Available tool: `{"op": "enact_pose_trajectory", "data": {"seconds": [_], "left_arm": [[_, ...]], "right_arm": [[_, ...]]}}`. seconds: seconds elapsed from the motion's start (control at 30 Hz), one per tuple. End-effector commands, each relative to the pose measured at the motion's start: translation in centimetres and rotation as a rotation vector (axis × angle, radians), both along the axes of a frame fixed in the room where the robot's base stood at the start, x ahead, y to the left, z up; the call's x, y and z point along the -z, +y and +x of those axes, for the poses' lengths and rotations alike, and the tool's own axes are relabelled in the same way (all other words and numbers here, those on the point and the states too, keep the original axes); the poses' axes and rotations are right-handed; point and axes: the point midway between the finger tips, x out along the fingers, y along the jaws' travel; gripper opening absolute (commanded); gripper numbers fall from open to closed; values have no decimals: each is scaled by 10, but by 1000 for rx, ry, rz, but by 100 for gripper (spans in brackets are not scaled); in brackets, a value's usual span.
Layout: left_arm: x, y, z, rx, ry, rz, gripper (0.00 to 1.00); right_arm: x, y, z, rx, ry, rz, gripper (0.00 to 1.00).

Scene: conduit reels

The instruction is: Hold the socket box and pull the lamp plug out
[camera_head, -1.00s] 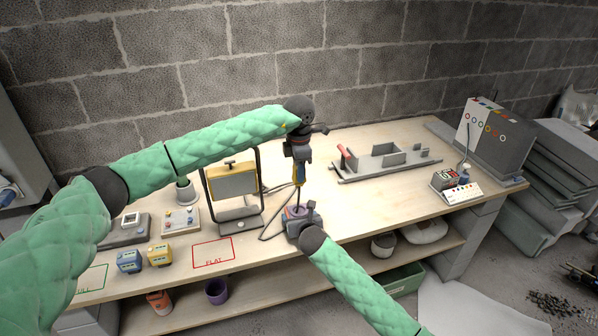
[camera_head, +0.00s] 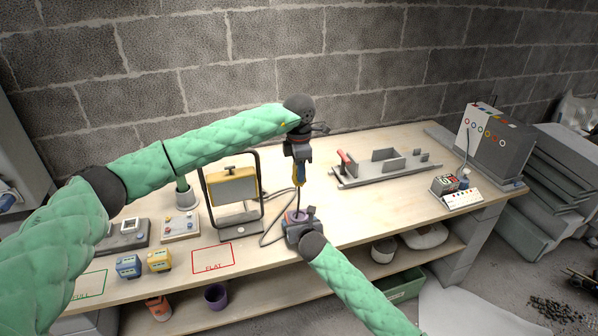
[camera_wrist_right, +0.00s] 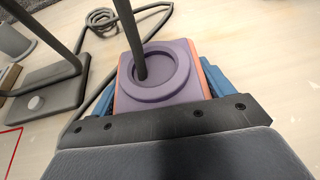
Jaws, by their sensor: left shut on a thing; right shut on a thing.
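The socket box (camera_head: 292,230) sits on the bench near its front edge; in the right wrist view it is orange with a purple top (camera_wrist_right: 120,97) and a round raised ring. My right gripper (camera_head: 303,232) is shut on it, blue fingers on either side. My left gripper (camera_head: 299,172) is above the box, pointing down, shut on the yellow lamp plug (camera_head: 295,172). A dark rod (camera_wrist_right: 132,42) runs from under the plug into the ring. Its lower end is hidden in the recess. The work lamp (camera_head: 232,187) stands left of the box.
A looped dark cable (camera_wrist_right: 103,17) lies on the bench between lamp and box. Two small meters, blue (camera_head: 129,266) and yellow (camera_head: 159,260), stand left of a red rectangle marked FLAT (camera_head: 213,259). A grey fixture (camera_head: 385,168) is behind right.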

Motion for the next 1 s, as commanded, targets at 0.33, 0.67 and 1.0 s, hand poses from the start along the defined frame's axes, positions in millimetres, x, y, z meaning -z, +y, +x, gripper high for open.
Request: {"op": "enact_pose_trajectory", "data": {"seconds": [0.33,0.67,1.0], "left_arm": [[-2,0,0,0,0,0,8],[-10,0,0,0,-1,0,8],[-27,0,0,0,-1,0,8]], "right_arm": [[0,0,0,0,0,0,50],[0,0,0,0,0,0,50],[0,0,0,0,0,0,50]]}}
